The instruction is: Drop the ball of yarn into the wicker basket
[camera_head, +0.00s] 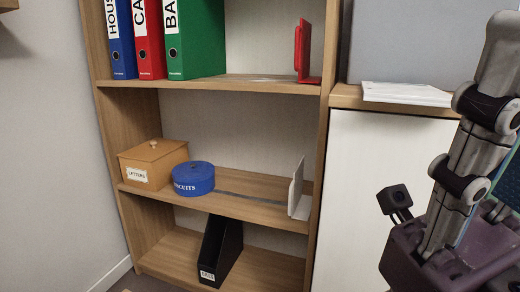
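I see no ball of yarn and no wicker basket in the head view. What looks like my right gripper (478,150) stands large and close at the right edge, with grey jointed links rising from a dark purple body. My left gripper is not in view.
A wooden shelf unit (325,130) holds blue, red and green binders (198,40), a wooden letters box (152,163), a blue biscuit tin (193,178) and a black file holder (221,251). Papers (406,94) lie on the white-fronted cabinet (362,190) at right.

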